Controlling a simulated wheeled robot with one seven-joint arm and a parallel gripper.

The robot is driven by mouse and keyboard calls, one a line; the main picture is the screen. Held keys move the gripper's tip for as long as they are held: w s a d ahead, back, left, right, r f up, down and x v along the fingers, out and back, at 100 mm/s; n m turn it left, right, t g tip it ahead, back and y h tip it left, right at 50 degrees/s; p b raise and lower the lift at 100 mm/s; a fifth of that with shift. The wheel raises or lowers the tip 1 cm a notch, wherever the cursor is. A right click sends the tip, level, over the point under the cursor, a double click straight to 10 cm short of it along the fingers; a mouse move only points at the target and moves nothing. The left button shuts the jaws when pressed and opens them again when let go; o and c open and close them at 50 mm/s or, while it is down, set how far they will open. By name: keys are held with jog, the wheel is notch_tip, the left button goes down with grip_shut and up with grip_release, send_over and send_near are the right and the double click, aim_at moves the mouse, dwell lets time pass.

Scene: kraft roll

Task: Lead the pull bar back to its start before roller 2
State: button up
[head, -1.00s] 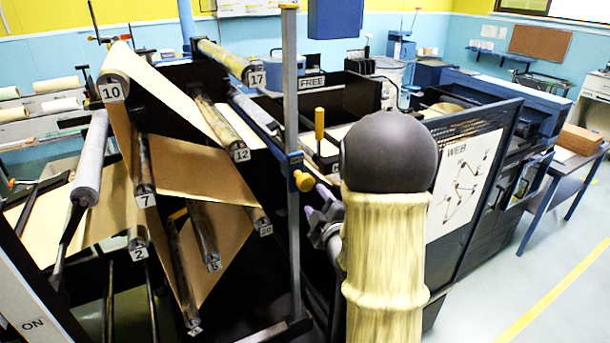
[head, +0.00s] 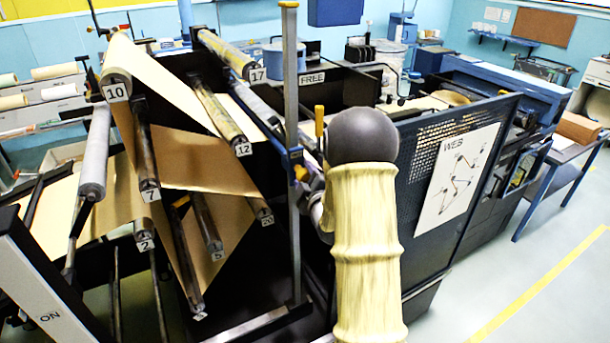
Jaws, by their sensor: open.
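Roller 2 (head: 143,228) is at the lower left of the rack, with its number plate on its near end. Brown kraft web (head: 205,168) runs among the rollers, over roller 10 (head: 115,78) and past roller 7 (head: 144,150) and roller 12 (head: 220,120). I cannot make out the pull bar with certainty. My gripper (head: 314,190) is partly hidden behind my arm, close to the right side of the upright post, well to the right of roller 2. It is open, and I see nothing held in it.
A blue and grey upright post (head: 293,220) with an orange knob (head: 301,173) stands between my arm and the rollers. Open floor (head: 540,270) lies at the lower right.

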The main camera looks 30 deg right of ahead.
jog(key=shift+c, duration=0.4)
jog(key=c, duration=0.9)
jog(key=shift+a+f+b, duration=0.1)
jog(key=shift+a+b, duration=0.3)
jog(key=shift+a, duration=0.1)
jog(key=a+b, duration=0.5)
jog(key=a, duration=0.9)
jog(key=shift+s+a+b, duration=0.15)
jog(key=shift+s+b, duration=0.15)
